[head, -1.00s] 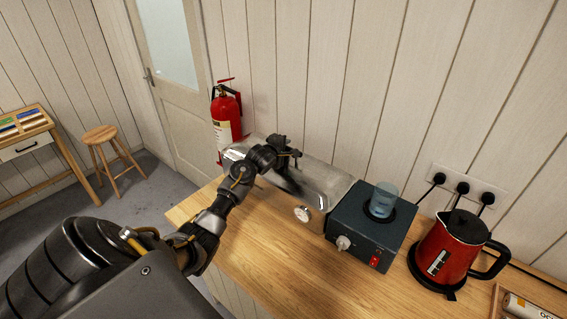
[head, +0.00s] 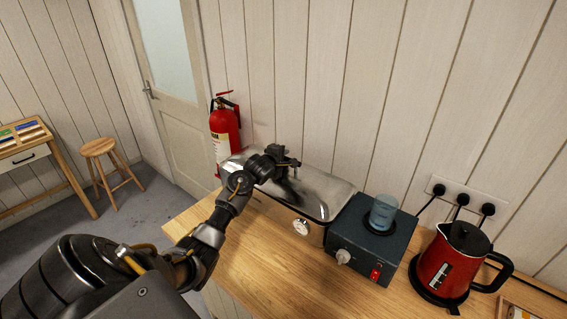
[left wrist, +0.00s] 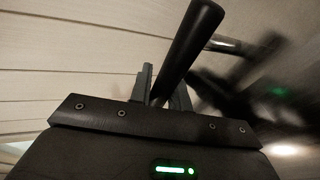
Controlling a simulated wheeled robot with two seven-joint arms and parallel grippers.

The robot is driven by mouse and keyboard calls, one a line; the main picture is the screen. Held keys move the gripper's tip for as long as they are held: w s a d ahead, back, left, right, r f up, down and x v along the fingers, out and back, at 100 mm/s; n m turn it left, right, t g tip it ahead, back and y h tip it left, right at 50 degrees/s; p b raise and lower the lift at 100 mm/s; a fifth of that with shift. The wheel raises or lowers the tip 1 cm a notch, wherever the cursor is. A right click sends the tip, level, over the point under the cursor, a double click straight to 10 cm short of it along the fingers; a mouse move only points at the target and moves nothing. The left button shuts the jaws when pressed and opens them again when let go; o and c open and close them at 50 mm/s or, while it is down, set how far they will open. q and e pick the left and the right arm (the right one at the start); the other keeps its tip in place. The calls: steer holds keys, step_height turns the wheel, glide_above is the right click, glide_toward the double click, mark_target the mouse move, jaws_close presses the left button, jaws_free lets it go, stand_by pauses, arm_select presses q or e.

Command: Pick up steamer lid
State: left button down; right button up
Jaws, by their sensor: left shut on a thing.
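The steamer lid (head: 318,194) is a long, shiny metal cover on the steamer at the back of the wooden counter. My left gripper (head: 284,163) is over the lid's middle and shut on its dark bar handle. In the left wrist view the handle (left wrist: 187,52) runs up between the fingers (left wrist: 164,92). The lid looks about level. Its rim shows above the steamer body (head: 311,236), but I cannot tell clearly whether there is a gap. My arm hides part of the lid's left side. My right gripper is out of view.
A dark blue-grey box (head: 352,262) with a blue translucent cup (head: 383,213) stands close to the steamer's right end. A red kettle (head: 445,265) is farther right. A red fire extinguisher (head: 225,132) is behind the left end. The front counter (head: 260,255) is clear.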

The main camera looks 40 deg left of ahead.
arm_select(q)
steer(key=r, duration=0.1)
steer(key=r+b, duration=0.1)
steer(key=shift+d+r, duration=0.2)
steer(key=shift+r, duration=0.15)
steer(key=s+d+r+b, duration=0.2)
steer(key=s+d+r, duration=0.5)
steer(key=d+r, duration=0.2)
steer(key=shift+s+d+r+b, duration=0.25)
steer(key=shift+d+b, duration=0.05)
steer(key=shift+d, duration=0.95)
steer(key=shift+s, duration=0.1)
